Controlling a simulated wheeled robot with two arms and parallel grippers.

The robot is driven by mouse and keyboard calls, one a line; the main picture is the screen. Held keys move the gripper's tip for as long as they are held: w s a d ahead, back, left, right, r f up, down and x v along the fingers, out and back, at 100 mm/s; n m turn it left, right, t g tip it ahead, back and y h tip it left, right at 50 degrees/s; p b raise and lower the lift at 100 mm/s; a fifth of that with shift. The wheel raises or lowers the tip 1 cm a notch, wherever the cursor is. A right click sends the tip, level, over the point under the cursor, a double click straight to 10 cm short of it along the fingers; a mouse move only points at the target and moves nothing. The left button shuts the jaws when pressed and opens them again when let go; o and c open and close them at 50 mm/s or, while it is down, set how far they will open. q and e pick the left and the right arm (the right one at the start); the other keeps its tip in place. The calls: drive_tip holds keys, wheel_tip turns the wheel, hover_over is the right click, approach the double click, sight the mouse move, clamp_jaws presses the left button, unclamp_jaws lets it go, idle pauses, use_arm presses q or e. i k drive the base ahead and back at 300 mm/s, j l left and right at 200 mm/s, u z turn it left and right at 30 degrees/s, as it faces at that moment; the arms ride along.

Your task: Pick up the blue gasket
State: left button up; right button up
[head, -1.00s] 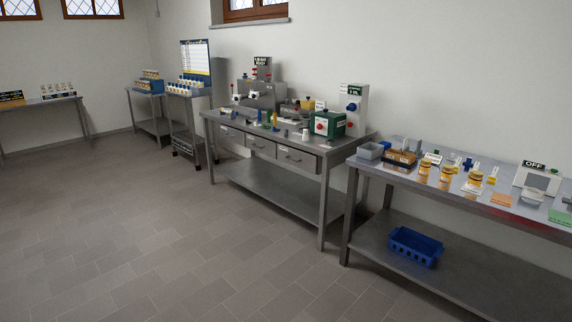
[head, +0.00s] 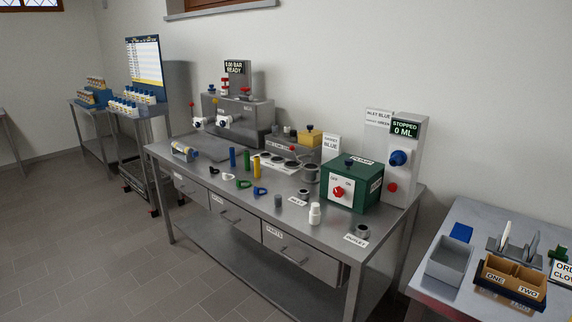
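The blue gasket (head: 260,191) looks like a small blue ring-shaped piece lying on the top of the middle steel table (head: 205,196), near its front edge. A green piece (head: 243,184) of similar shape lies just left of it, with a white one (head: 228,176) and a black one (head: 213,170) further left. A yellow cylinder (head: 256,165) stands behind the blue piece. Neither of my grippers is in view.
A green pump box (head: 351,183), a white bottle (head: 315,213) and a grey cylinder (head: 278,201) stand to the right on the table. A sign reading blue (head: 331,144) stands behind. Another table with a grey bin (head: 450,260) is at right. Floor at front left is clear.

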sight(256, 189)
drive_tip(key=i+j+z, duration=0.1)
drive_tip(key=i+z, duration=0.2)
drive_tip(key=i, duration=0.2)
drive_tip(key=i+j+z, duration=0.25)
drive_tip(key=i, duration=0.25)
